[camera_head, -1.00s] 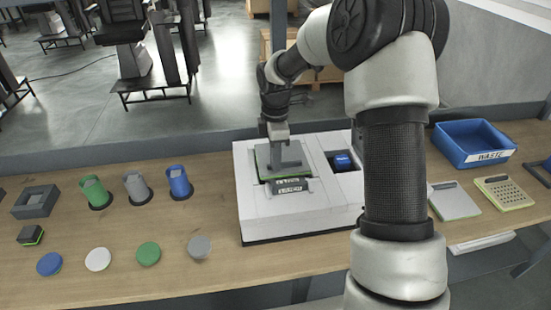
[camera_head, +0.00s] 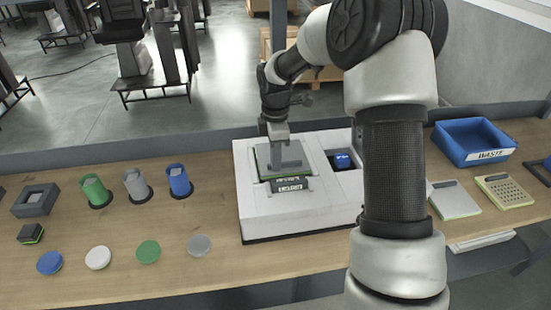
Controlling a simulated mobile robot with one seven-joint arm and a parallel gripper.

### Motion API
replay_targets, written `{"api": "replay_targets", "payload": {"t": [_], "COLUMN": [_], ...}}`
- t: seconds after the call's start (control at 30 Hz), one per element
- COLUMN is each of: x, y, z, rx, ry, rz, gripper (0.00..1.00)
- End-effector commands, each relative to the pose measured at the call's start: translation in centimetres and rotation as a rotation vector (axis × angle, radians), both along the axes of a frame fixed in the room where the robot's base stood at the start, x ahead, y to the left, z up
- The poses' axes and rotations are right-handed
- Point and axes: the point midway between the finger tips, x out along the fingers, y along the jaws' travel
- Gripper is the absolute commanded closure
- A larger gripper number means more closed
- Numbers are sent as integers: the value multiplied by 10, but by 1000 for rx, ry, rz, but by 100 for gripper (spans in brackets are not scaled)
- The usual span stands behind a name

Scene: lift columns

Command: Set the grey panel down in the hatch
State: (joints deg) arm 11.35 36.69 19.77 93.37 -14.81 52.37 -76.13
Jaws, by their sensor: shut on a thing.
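The grey panel (camera_head: 264,158) has a green lower edge and an upright grey handle. It is over the hatch in the white housing (camera_head: 260,220), at the housing's left part. My gripper (camera_head: 280,143) is above the panel and shut on its handle. A dark labelled part (camera_head: 290,185) shows in front of the panel. The panel covers most of the hatch, so I cannot tell whether it rests in it or is just above it.
A blue block (camera_head: 342,161) sits in a recess right of the panel. A blue waste bin (camera_head: 473,143) and two flat panels (camera_head: 453,200) (camera_head: 504,191) are at the right. Coloured cylinders (camera_head: 136,186) and discs (camera_head: 148,253) stand at the left. My arm hides the housing's right end.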

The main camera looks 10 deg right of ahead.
Motion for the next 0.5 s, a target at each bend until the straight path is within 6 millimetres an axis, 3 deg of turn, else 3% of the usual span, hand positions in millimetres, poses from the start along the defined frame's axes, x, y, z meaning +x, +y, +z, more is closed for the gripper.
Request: {"api": "replay_targets", "payload": {"t": [0.5], "x": [0], "y": [0], "z": [-4], "rx": [0], "ry": [-1], "rz": [0], "gripper": [100]}}
